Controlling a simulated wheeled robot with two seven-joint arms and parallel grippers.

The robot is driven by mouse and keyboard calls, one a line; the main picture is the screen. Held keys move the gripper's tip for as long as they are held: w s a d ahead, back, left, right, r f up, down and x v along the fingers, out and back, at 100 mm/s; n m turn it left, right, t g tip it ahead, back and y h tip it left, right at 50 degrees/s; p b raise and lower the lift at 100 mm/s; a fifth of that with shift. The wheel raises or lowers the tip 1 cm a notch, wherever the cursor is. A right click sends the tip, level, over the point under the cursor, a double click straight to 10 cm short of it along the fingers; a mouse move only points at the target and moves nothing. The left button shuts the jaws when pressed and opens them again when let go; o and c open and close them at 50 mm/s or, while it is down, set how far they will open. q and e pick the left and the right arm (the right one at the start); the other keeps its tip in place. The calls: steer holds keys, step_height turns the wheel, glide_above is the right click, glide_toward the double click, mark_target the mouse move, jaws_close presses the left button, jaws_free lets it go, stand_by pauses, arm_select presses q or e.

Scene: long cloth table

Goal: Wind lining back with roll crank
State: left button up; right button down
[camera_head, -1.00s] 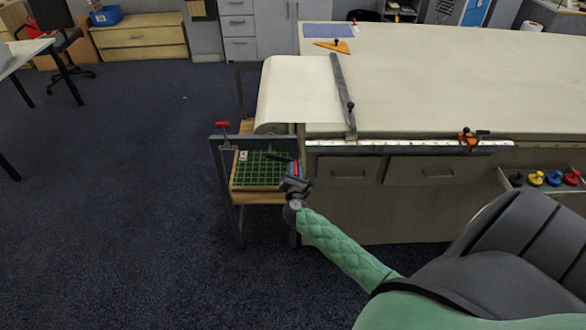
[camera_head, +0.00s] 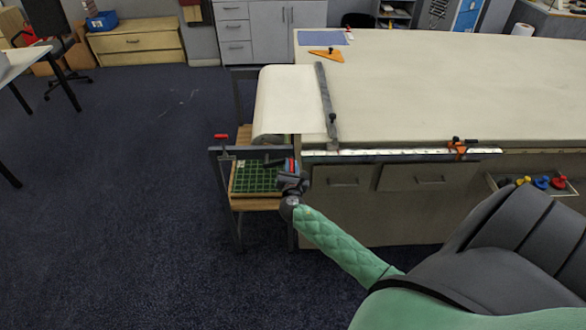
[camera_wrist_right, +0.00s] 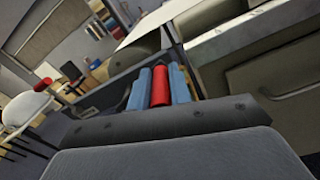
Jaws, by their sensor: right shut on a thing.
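The pale lining (camera_head: 288,100) hangs over the table's left end and runs down toward the roll frame (camera_head: 238,205). A dark grey bar (camera_head: 322,90) lies along its right edge on the table. My right gripper (camera_head: 290,168) is at the frame's right front corner. In the right wrist view, its light blue fingers (camera_wrist_right: 160,84) are shut on the red crank handle (camera_wrist_right: 160,86), one on each side. The roll is mostly hidden under the lining. My left gripper is in neither view.
A green gridded tray (camera_head: 255,178) sits on the wooden shelf inside the frame. A red-handled clamp (camera_head: 221,137) stands at the frame's left. A steel ruler (camera_head: 380,152) and orange clamp (camera_head: 459,147) line the table's front edge. Open carpet lies to the left.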

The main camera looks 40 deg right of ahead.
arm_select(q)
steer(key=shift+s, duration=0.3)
arm_select(e)
steer(key=shift+w+a+r, duration=0.15)
steer(key=shift+a+r, duration=0.1)
steer(key=shift+r, duration=0.15)
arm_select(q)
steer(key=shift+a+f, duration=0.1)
arm_select(e)
steer(key=shift+a, duration=0.15)
steer(key=c, duration=1.7)
jaws_free()
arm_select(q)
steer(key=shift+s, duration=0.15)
arm_select(e)
steer(key=o, duration=0.4)
steer(key=shift+w+a+f, duration=0.1)
steer(key=shift+w+a, duration=0.05)
steer(key=shift+w, duration=0.05)
steer(key=shift+s+d, duration=0.15)
steer(key=shift+d, duration=0.05)
